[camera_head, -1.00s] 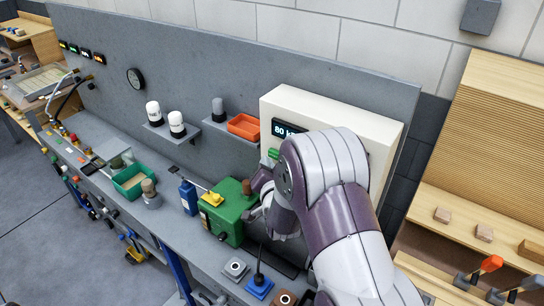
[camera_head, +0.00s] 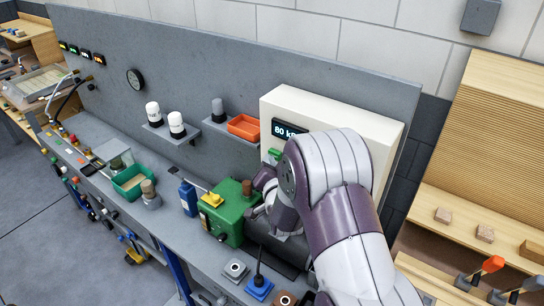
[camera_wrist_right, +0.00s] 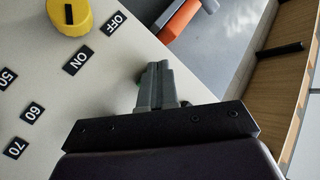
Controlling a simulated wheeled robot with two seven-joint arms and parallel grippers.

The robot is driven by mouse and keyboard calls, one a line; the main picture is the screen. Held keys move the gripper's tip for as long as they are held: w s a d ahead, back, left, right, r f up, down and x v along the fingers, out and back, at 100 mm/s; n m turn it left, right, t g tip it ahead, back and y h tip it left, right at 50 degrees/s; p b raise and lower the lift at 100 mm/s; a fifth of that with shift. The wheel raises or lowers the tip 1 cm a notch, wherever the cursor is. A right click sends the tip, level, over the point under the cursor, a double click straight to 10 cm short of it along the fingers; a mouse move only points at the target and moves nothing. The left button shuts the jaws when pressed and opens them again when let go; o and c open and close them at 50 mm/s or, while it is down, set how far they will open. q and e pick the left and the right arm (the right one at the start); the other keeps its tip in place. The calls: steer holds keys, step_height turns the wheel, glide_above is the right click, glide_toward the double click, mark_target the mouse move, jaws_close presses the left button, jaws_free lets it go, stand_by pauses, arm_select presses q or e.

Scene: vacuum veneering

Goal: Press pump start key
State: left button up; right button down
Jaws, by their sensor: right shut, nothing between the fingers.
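The pale control cabinet (camera_head: 385,132) stands at the back of the bench, with a dark display reading "80 k…". A green key (camera_head: 273,154) shows at its left front, beside my right arm. My right gripper (camera_head: 265,178) is close to the cabinet front, mostly hidden behind my own arm. In the right wrist view its fingers (camera_wrist_right: 160,84) are shut and empty, pointing at the cabinet's pale face. My left gripper is not in view.
A yellow knob (camera_wrist_right: 69,17) with ON and OFF labels sits on the panel. A green pump-like box (camera_head: 232,214) stands on the bench below the cabinet. An orange bin (camera_head: 243,127) sits on a shelf left of it. Wooden shelving (camera_head: 500,150) is at right.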

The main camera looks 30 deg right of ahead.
steer(key=shift+d, duration=0.15)
steer(key=shift+s+a, duration=0.2)
steer(key=shift+a, duration=0.3)
steer(key=shift+s+a, duration=0.15)
steer(key=shift+a, duration=0.3)
steer(key=shift+s+a+b, duration=0.1)
steer(key=shift+s+a, duration=0.25)
steer(key=shift+a, duration=0.55)
steer(key=shift+s+a+b, duration=0.1)
steer(key=shift+s+a, duration=0.3)
steer(key=shift+a, duration=0.55)
steer(key=shift+s+a+b, duration=0.1)
steer(key=shift+s+a, duration=0.25)
steer(key=shift+a, duration=0.55)
